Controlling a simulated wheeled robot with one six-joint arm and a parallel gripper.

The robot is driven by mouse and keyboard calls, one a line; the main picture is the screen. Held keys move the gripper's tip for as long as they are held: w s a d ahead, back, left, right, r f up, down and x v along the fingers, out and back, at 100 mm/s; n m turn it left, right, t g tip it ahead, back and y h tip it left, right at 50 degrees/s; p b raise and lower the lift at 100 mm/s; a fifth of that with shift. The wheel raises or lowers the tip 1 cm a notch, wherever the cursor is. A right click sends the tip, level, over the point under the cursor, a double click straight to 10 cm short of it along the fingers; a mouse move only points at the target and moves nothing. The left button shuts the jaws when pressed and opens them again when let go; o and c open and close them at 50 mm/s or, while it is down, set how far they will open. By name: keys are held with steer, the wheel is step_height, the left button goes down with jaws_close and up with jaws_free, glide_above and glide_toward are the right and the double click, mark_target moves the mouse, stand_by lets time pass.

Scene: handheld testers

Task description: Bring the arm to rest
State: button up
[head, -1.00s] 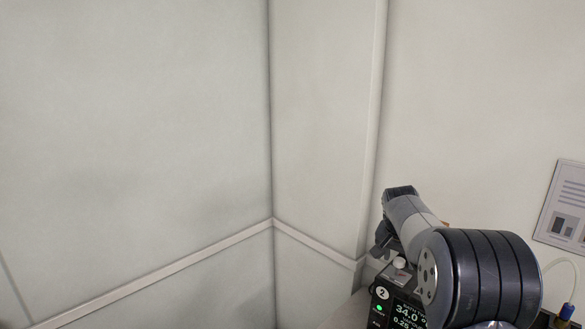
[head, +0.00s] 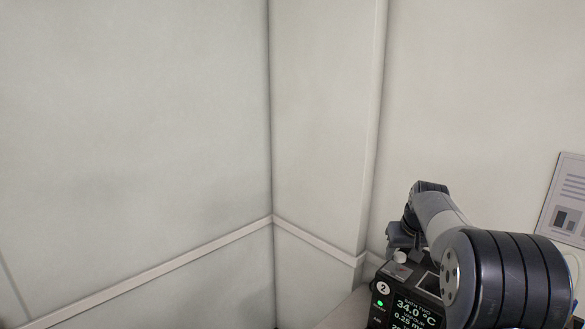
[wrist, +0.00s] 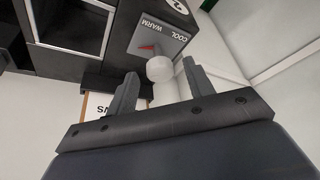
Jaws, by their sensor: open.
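My gripper (wrist: 160,68) is open in the wrist view, its two dark fingers apart with nothing held between them. A white round knob (wrist: 159,69) shows between and beyond the fingertips, beside a grey plate marked COOL and WARM with a red mark. I cannot tell the exact gap, but no finger is seen touching the knob. In the head view my arm (head: 452,228) reaches in at the lower right, above and beside a black device (head: 405,305) labelled 2. Its screen reads 34.0 °C and a green light is lit. The arm hides part of the device.
A white knob (head: 400,257) stands on the device's top. A printed sheet (head: 567,205) hangs on the right wall. Pale walls with a rail (head: 200,246) meet in a corner; the space left of the arm is free.

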steer(key=v, duration=0.9)
steer(key=shift+r+b, duration=0.2)
steer(key=shift+b, duration=0.15)
steer(key=shift+r, duration=0.1)
